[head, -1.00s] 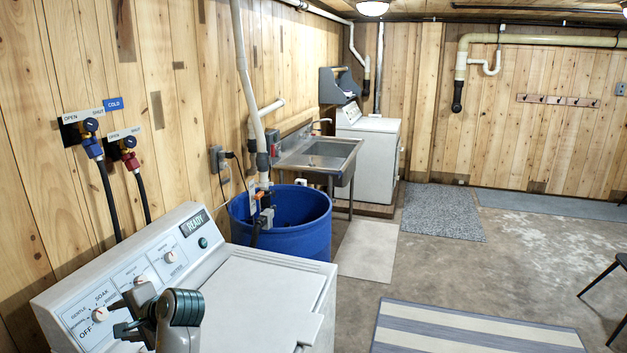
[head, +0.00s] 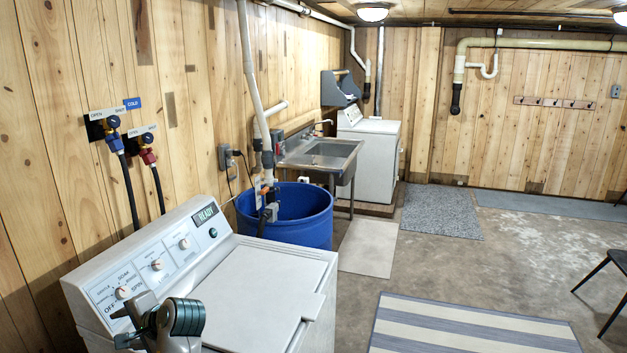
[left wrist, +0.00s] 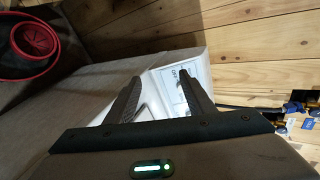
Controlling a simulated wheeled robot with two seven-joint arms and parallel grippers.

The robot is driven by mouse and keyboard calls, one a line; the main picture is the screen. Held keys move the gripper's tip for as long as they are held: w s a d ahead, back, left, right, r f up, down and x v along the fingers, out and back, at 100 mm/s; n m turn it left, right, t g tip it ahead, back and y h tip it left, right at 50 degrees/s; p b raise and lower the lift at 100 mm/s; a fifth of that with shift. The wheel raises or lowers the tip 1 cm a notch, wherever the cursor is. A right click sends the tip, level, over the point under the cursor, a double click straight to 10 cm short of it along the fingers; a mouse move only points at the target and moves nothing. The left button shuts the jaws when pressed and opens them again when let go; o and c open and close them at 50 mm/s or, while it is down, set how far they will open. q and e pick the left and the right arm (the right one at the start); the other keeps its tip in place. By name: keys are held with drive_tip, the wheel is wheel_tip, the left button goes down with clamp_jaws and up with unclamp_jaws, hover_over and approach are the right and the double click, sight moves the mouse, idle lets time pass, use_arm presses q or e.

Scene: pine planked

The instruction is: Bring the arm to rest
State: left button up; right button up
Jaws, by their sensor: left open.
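My left gripper (head: 138,322) shows at the lower left of the head view, in front of the washer's control panel. It is open and empty. In the left wrist view its two dark fingers (left wrist: 158,98) stand apart, with the white washer panel (left wrist: 172,82) beyond and between them. The white washer (head: 262,290) has a panel with several knobs (head: 157,264) and a display reading READY (head: 206,214). I cannot tell from the head view whether the gripper touches the panel. My right gripper is not in view.
Two wall valves, blue (head: 113,140) and red (head: 147,155), with black hoses are above the washer. A blue tub (head: 290,215), a steel sink (head: 320,155) and a second white machine (head: 372,155) stand behind. A striped rug (head: 470,330) lies on open concrete floor at right.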

use_arm(q)
drive_tip(key=s+d+f+n+h, duration=0.1)
drive_tip(key=s+d+f+h, duration=0.25)
drive_tip(key=s+f, duration=0.5)
drive_tip(key=s+d+f+n+h, duration=0.1)
drive_tip(key=s+d+f+h, duration=0.1)
drive_tip(key=s+d+f, duration=0.5)
drive_tip(key=s+d+f+n+g+h, duration=0.1)
drive_tip(key=s+d+f+h, duration=0.4)
drive_tip(key=s, duration=0.6)
drive_tip(key=s+d+f+n, duration=0.1)
drive_tip(key=s+d+f, duration=0.2)
drive_tip(key=s+d, duration=0.55)
drive_tip(key=s+a+f+g+b, duration=0.1)
drive_tip(key=s+f+b, duration=0.15)
drive_tip(key=f, duration=1.35)
drive_tip(key=s+a+f+b, duration=0.1)
drive_tip(key=a+f+b, duration=0.15)
drive_tip(key=f, duration=1.45)
drive_tip(key=s+a+f+g+b, duration=0.1)
drive_tip(key=s+f+b, duration=0.4)
drive_tip(key=s+f, duration=1.3)
wheel_tip(320, 180, down, 4)
drive_tip(key=shift+s+a+f+g, duration=0.2)
drive_tip(key=shift+a+g, duration=0.1)
drive_tip(key=shift+a, duration=0.3)
